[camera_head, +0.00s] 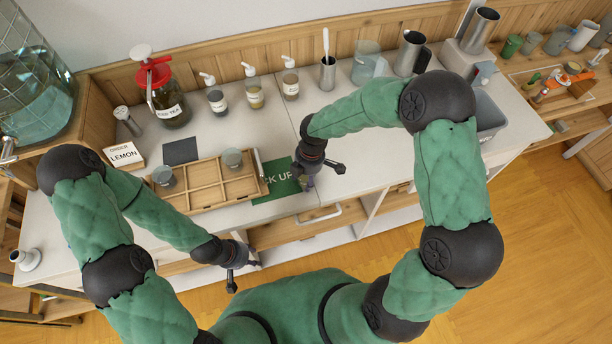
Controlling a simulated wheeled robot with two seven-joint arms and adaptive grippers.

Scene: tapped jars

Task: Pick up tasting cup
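Two small clear cups stand in the compartmented wooden tray (215,203) on the counter. One cup (232,158) is at the tray's back, and the other cup (163,176) is at its left end. My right gripper (318,172) is over the right end of the green "PICK UP" mat (276,186), its fingers spread. A small purplish shape shows just below it, too small and covered to identify.
A red-lidded jar (169,105), several pump bottles (253,90), a metal cup with a utensil (327,74) and a glass pitcher (366,63) line the back. The counter's middle is clear.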

